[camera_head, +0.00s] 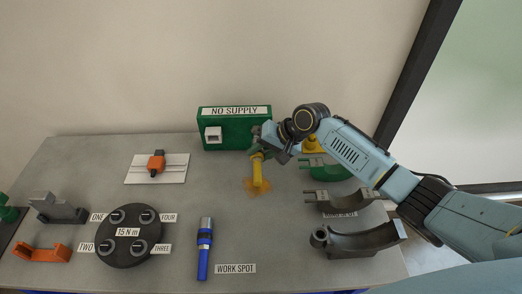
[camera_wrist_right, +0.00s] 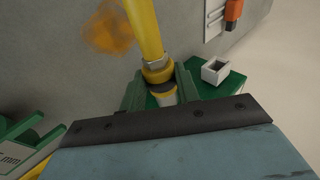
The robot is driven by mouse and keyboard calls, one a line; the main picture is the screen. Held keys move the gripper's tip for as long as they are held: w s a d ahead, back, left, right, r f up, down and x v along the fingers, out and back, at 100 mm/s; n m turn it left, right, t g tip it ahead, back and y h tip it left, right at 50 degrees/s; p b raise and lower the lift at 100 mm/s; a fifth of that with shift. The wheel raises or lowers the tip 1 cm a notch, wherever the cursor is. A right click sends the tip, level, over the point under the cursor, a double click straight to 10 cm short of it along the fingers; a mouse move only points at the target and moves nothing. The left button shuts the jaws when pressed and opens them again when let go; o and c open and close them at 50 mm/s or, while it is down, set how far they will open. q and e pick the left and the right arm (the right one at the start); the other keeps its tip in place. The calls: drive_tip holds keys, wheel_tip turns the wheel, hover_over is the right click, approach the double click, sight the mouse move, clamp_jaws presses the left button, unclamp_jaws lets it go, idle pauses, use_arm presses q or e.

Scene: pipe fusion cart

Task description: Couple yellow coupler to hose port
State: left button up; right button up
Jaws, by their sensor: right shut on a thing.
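The yellow coupler (camera_wrist_right: 157,72) sits at the end of a yellow hose between the green fingers of my right gripper (camera_wrist_right: 162,88). In the head view the yellow hose (camera_head: 257,172) hangs below my right gripper (camera_head: 260,151), in front of the green supply box (camera_head: 226,145) labelled NO SUPPLY. A grey cylindrical end shows beyond the coupler in the wrist view. The hose port is not clearly visible; I cannot tell whether the coupler touches it. My left gripper is not in view.
A white square socket (camera_head: 213,134) is on the box front. Dark and green curved clamps (camera_head: 357,238) stand at right. A round dark fixture (camera_head: 128,252), blue tool (camera_head: 205,250) and orange valve on a white plate (camera_head: 172,172) are on the grey table. An orange stain (camera_head: 265,190) lies below the hose.

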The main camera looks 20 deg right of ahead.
drive_tip(key=shift+w+d+b, duration=0.3)
drive_tip(key=shift+w+b, duration=0.35)
drive_tip(key=shift+w, duration=0.4)
drive_tip(key=shift+w+d+b, duration=0.25)
drive_tip(key=shift+w+b, duration=0.4)
drive_tip(key=shift+w, duration=0.35)
drive_tip(key=o, duration=1.2)
drive_tip(key=v, duration=1.3)
drive_tip(key=shift+r+p, duration=0.2)
drive_tip(key=shift+p, duration=0.2)
drive_tip(key=shift+d, duration=0.1)
